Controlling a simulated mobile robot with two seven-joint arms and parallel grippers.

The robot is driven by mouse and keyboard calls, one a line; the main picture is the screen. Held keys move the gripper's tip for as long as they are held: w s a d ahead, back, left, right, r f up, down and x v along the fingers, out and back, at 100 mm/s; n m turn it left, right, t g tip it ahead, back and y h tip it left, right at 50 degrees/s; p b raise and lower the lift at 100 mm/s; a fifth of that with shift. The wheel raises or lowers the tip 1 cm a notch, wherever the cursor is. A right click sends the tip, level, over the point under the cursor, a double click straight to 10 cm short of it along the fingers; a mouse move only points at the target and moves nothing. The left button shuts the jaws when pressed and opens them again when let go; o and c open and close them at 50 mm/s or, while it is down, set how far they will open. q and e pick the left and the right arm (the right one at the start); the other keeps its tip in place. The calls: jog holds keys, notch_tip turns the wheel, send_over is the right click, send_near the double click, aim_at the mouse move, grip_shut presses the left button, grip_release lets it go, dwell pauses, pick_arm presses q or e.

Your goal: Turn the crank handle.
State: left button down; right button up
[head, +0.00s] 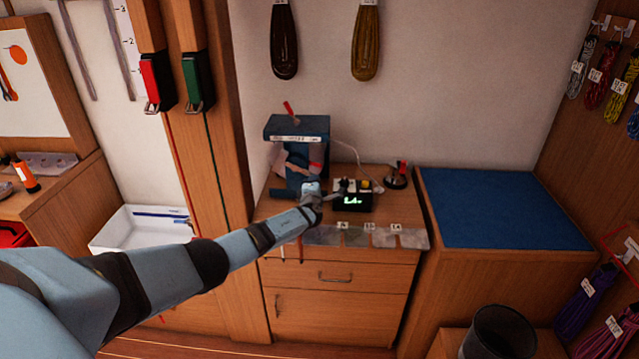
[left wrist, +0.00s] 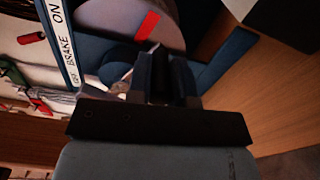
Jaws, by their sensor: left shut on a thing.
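A blue winch-like machine (head: 297,128) stands on the wooden cabinet, with a red lever on its top. In the left wrist view its blue frame (left wrist: 62,45) carries a label with the words "BRAKE ON", and a pale drum (left wrist: 105,40) with a red patch shows behind it. My left gripper (head: 318,192) is at the machine's lower front right side. In the left wrist view its dark fingers (left wrist: 163,82) are shut on the crank handle, which is mostly hidden between them. My right gripper is not in view.
A small black box with a lit display (head: 353,201) stands just right of my gripper. Clear pouches (head: 385,238) hang at the cabinet's front edge. A blue mat (head: 500,208) lies bare on the right. A black bin (head: 499,333) stands below.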

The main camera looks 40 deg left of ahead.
pick_arm(q)
jog(key=shift+s+a+f+m, duration=0.25)
jog(key=shift+f+m, duration=0.2)
jog(key=shift+m, duration=0.45)
jog(key=shift+a, duration=0.1)
jog(key=c, duration=1)
grip_release()
jog(key=shift+f, duration=0.1)
jog(key=shift+c, duration=0.2)
